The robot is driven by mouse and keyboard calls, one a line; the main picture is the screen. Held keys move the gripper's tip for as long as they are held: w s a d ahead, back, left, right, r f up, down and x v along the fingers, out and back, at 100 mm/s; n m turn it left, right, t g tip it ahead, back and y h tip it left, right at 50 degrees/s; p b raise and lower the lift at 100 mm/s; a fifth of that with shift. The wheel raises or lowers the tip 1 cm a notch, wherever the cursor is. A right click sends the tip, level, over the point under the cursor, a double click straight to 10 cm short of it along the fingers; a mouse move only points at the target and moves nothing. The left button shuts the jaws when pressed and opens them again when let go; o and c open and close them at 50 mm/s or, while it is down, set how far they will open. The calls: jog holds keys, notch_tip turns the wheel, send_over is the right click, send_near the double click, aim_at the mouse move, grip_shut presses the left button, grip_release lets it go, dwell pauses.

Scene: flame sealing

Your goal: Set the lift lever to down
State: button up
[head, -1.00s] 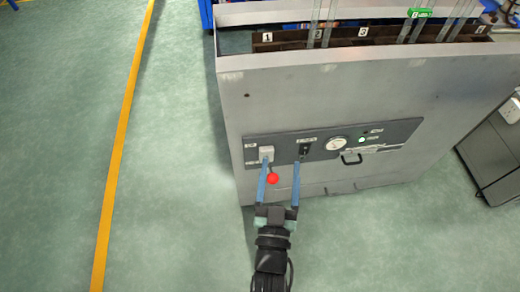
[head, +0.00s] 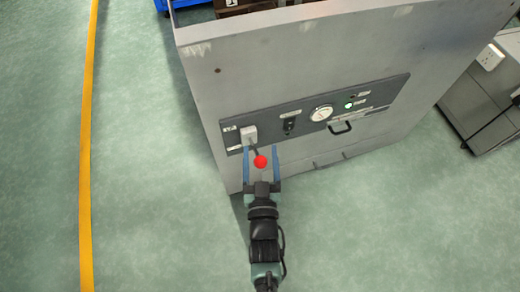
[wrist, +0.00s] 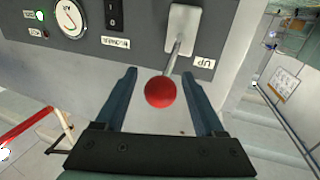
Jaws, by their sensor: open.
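The lift lever is a thin metal rod with a red ball knob (head: 260,161), on a pale switch plate (head: 249,134) at the left end of the dark control panel. In the wrist view, the red knob (wrist: 160,92) is in the middle and the plate (wrist: 183,24) is above it, beside an upside-down "UP" label (wrist: 203,62). My gripper (head: 262,150) is open, one finger on each side of the knob. In the wrist view, gaps show between the knob and both fingers (wrist: 160,72). Which setting the lever is in, I cannot tell.
The dark panel (head: 378,101) on the grey cabinet also holds a black switch (head: 290,125), a round gauge (head: 321,113), a lit green lamp (head: 348,105) and a black handle (head: 341,128). A grey cabinet (head: 490,95) stands at right. Green floor at left is clear.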

jog(key=shift+w+a, duration=0.1)
jog(key=shift+w, duration=0.8)
jog(key=shift+c, duration=0.3)
grip_shut()
dwell(0.6)
